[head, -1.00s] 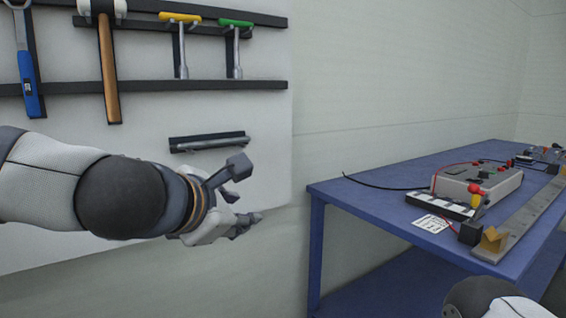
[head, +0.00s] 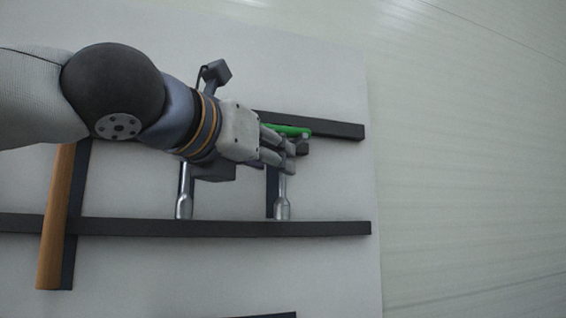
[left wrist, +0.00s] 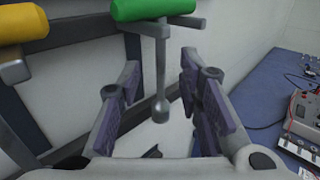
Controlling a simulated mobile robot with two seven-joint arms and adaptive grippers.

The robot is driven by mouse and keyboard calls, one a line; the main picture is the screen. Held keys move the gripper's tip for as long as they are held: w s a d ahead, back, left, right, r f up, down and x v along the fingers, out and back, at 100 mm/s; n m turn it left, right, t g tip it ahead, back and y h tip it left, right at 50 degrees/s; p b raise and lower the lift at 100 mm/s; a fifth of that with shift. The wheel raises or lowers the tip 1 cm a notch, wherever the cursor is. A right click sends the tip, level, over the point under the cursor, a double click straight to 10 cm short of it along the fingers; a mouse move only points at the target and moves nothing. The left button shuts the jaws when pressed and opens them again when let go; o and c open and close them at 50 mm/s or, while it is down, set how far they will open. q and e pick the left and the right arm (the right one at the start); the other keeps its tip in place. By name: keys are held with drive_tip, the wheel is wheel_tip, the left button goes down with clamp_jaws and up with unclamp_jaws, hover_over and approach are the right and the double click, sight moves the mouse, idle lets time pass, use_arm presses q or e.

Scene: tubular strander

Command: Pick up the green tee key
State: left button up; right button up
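The green tee key (head: 289,130) hangs upright on the wall rack, its green handle at the upper rail and its metal shaft pointing down. It also shows in the left wrist view (left wrist: 153,10), with the handle at the top edge. My left gripper (head: 291,156) is in front of the key, just below the handle, and hides part of the shaft. In the left wrist view the two fingers (left wrist: 160,72) are apart, with the shaft showing between them and a gap on each side. I cannot tell how deep the shaft sits between them. My right gripper is not in view.
The yellow tee key (left wrist: 20,24) hangs close to the left of the green one. A wooden-handled hammer (head: 56,225) hangs farther left. The lower rail (head: 325,228) crosses below. Right of the board is bare wall. A blue table (left wrist: 262,88) stands at right.

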sight(282, 200)
use_arm(q)
drive_tip(key=x, duration=0.4)
drive_tip(key=shift+w+d, duration=0.15)
clamp_jaws()
